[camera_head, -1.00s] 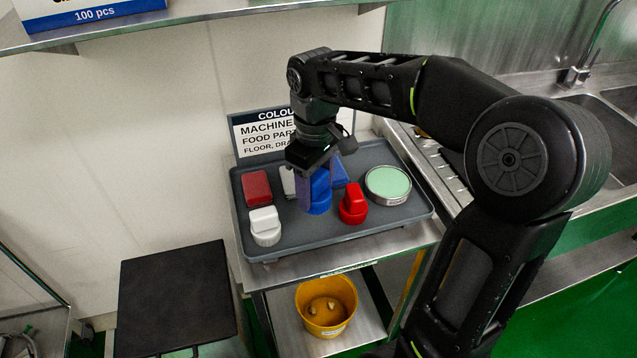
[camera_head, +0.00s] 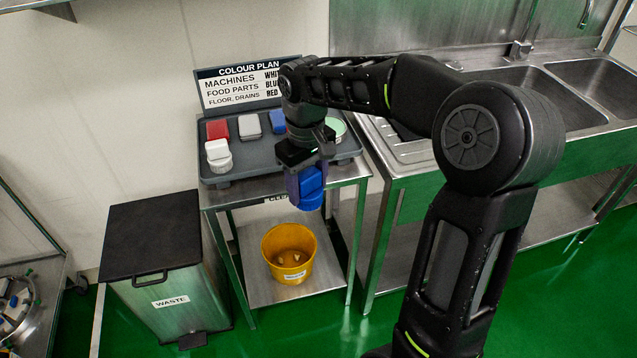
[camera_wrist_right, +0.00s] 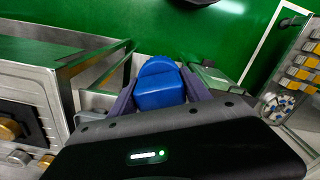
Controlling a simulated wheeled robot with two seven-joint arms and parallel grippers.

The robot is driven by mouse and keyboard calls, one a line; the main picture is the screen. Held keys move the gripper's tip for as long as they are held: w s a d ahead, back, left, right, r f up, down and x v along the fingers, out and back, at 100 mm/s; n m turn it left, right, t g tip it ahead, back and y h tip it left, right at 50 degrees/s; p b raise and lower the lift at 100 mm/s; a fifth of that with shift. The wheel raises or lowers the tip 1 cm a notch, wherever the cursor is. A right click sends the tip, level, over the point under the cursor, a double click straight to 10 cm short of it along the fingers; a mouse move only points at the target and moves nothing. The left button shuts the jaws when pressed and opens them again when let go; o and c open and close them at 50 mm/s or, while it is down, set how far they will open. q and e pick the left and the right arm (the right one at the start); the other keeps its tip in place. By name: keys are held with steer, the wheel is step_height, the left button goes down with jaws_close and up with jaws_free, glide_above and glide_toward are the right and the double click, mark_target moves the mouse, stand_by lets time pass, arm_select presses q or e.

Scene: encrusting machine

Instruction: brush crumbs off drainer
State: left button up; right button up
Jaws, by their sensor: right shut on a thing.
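My right gripper (camera_head: 306,184) is shut on a blue brush (camera_head: 311,190) and holds it in the air just in front of the grey tray (camera_head: 240,178). In the right wrist view the blue brush (camera_wrist_right: 160,88) sits between the two fingers (camera_wrist_right: 158,95). The ribbed steel drainer (camera_head: 412,152) is to the right, beside the sink. My arm covers part of the drainer, and I cannot make out crumbs on it. My left gripper is not in view.
A colour plan sign (camera_head: 235,88) stands behind. A yellow bucket (camera_head: 289,254) sits below; a waste bin (camera_head: 160,270) stands left.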

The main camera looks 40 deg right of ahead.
steer(key=a+f, duration=0.4)
steer(key=f, duration=0.3)
steer(key=w+a+f, duration=0.1)
steer(key=a+f, duration=0.3)
steer(key=f, duration=0.3)
steer(key=w+a+f+m, duration=0.1)
steer(key=a+f, duration=0.3)
steer(key=f, duration=0.3)
steer(key=shift+w+f, duration=0.2)
steer(key=shift+f, duration=0.05)
